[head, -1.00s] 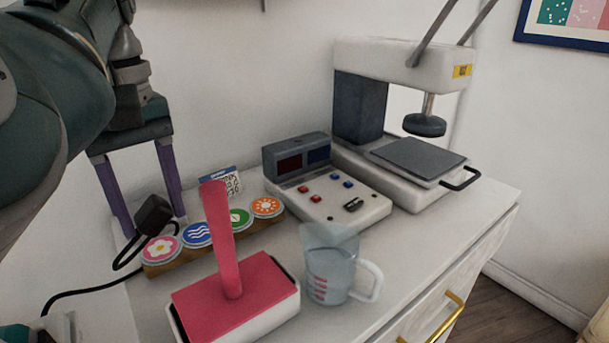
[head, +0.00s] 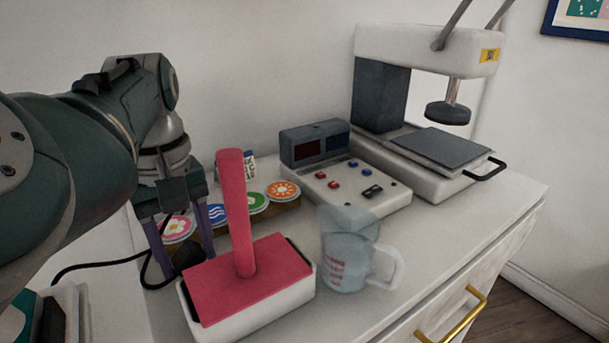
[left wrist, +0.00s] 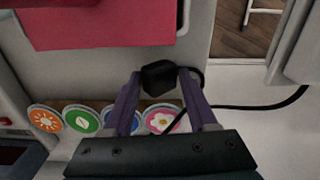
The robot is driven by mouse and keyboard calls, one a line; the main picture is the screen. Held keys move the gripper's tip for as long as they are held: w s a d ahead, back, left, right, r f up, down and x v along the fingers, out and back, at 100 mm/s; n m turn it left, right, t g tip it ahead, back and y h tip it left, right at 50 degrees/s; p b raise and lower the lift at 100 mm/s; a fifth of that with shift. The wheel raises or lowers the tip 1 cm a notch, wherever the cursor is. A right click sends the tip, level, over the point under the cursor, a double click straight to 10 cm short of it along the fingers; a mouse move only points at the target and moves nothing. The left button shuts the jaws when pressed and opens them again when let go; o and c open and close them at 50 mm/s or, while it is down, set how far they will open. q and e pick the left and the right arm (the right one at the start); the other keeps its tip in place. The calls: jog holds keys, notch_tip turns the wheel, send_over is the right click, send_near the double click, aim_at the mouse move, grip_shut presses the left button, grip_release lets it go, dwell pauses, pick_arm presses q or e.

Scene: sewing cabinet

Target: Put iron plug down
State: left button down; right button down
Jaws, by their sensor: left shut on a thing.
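The iron plug (head: 189,257) is a small black block on a black cable (head: 95,264). My left gripper (head: 184,260) points down with purple fingers, and is shut on the plug. The plug is low, behind the left side of the red-topped white box, which hides part of it. In the left wrist view the plug (left wrist: 158,77) sits between the fingertips, and its cable (left wrist: 262,105) runs off right. I cannot tell whether the plug touches the cabinet top (head: 390,300). My right gripper is not in view.
The red-topped box (head: 205,297) with its upright red handle (head: 234,205) stands close in front. Round picture badges (head: 283,190) lie on a wooden strip behind. A measuring cup (head: 345,260), a control box (head: 350,190) and a press (head: 435,145) stand to the right.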

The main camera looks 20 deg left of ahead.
aim_at(185, 247)
pick_arm(q)
jog(key=shift+f, duration=0.65)
jog(key=shift+c, duration=0.9)
grip_release()
jog(key=shift+r, duration=0.1)
notch_tip(185, 247, up, 13)
jog(key=p, duration=0.3)
jog(key=shift+r, duration=0.1)
